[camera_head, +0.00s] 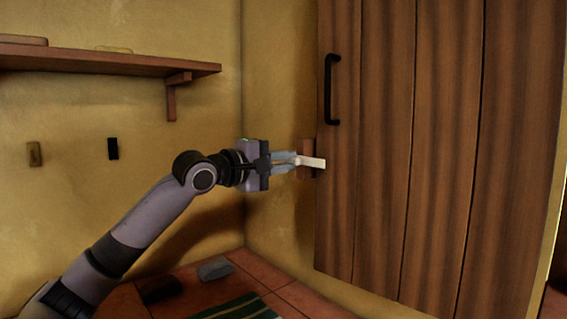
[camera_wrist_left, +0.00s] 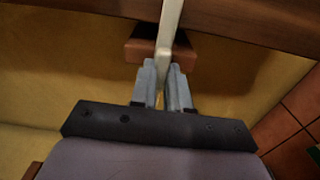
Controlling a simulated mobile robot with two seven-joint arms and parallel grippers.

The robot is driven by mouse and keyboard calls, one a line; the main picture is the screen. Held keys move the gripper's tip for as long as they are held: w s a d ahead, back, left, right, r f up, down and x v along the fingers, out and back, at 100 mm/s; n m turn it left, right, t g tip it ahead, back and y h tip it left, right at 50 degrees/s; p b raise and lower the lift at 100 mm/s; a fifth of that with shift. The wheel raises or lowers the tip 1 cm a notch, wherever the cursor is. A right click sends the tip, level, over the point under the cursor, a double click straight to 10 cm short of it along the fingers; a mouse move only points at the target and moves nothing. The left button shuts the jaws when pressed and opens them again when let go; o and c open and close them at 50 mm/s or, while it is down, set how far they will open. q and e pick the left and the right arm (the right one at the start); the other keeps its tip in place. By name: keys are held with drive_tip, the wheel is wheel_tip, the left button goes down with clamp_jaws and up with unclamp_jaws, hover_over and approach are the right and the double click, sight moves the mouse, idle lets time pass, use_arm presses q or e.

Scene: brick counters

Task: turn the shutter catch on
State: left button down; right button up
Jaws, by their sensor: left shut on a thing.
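The shutter catch is a pale bar (camera_head: 313,162) on a brown wooden block (camera_head: 306,146) at the left edge of the shutter. The bar lies about level in the head view, its right end over the shutter's edge. The plank shutter (camera_head: 385,200) stands against the wall. My left gripper (camera_head: 296,160) is shut on the near end of the bar. In the left wrist view the fingers (camera_wrist_left: 164,88) close around the pale bar (camera_wrist_left: 170,25), with the block (camera_wrist_left: 147,50) behind. My right gripper is not in view.
A black handle (camera_head: 330,90) stands out from the shutter above the catch. A wooden shelf (camera_head: 110,65) juts from the left wall. Grey and dark blocks (camera_head: 215,268) and a striped mat (camera_head: 240,308) lie low on the tiles.

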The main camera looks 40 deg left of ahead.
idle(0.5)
use_arm(q)
drive_tip(key=c, duration=1.1)
unclamp_jaws()
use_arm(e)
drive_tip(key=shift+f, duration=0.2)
use_arm(q)
drive_tip(key=shift+s+a+f+b, duration=0.1)
drive_tip(key=shift+s+f+b, duration=0.1)
drive_tip(key=shift+s+b, duration=0.35)
drive_tip(key=s+b, duration=0.3)
drive_tip(key=s, duration=0.3)
drive_tip(key=shift+a+r+b, duration=0.2)
drive_tip(key=shift+a+b, duration=0.05)
drive_tip(key=shift+b, duration=0.05)
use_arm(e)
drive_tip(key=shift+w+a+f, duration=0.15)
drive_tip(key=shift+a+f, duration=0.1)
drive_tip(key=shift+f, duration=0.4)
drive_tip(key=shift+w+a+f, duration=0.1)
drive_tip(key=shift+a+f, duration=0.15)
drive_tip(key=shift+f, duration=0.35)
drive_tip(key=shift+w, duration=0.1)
